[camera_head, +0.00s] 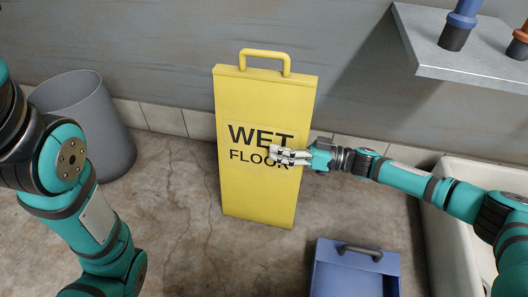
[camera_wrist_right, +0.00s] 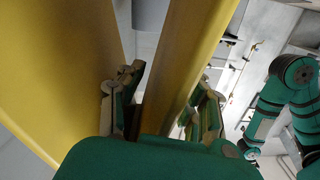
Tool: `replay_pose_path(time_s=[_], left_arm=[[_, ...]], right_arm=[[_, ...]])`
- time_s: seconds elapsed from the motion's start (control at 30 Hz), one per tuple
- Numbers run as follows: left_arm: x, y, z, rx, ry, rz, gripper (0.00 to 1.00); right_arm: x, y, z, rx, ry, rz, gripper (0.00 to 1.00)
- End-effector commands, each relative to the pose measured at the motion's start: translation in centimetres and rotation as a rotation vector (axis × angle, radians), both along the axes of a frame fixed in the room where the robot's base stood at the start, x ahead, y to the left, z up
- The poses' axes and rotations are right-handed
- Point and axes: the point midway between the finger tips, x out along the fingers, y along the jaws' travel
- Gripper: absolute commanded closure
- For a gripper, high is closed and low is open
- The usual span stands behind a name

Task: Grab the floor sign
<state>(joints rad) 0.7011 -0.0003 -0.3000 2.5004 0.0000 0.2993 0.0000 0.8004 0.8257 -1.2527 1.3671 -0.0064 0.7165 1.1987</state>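The yellow floor sign (camera_head: 262,100) stands upright on the concrete, with black WET FLOOR lettering and a loop handle (camera_head: 266,55) on top. My right gripper (camera_head: 275,155) reaches in from the right at mid-height, its pale fingers overlapping the lettering. In the right wrist view the right gripper (camera_wrist_right: 163,105) has its two fingers spread apart. A yellow panel of the sign (camera_wrist_right: 185,50) runs down between them, and another yellow surface lies left of the left finger. I cannot tell whether the fingers touch the sign. My left arm is at the left; its gripper is out of view.
A grey bin (camera_head: 95,115) stands at the left by the wall. A blue box with a dark handle (camera_head: 340,272) is on the floor at front right. A white basin (camera_head: 450,225) is at the right. A metal shelf (camera_head: 470,70) with bottles juts out at upper right.

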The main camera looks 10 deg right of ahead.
Motion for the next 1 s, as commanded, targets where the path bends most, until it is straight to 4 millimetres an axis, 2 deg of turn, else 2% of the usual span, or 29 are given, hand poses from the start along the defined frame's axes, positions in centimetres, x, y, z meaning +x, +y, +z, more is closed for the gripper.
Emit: replay_pose_path(time_s=[0.03, 0.3, 0.57, 1.0], left_arm=[[-0.01, 0.00, -0.51, 0.000, 0.000, 0.000, 0.60], [-0.01, -0.01, -0.39, 0.000, 0.000, 0.000, 0.60], [-0.03, -0.02, -0.40, 0.001, -0.001, 0.000, 0.60], [-0.02, -0.02, -0.39, 0.001, -0.001, 0.000, 0.60]], right_arm=[[0.17, 0.38, -0.15, 0.001, -0.001, 0.001, 0.65], [0.31, 0.62, 0.12, -0.001, -0.001, -0.001, 0.65], [0.29, 0.59, 0.09, -0.001, -0.001, -0.001, 0.99], [0.35, 0.61, 0.35, 0.002, -0.004, -0.001, 1.00]])
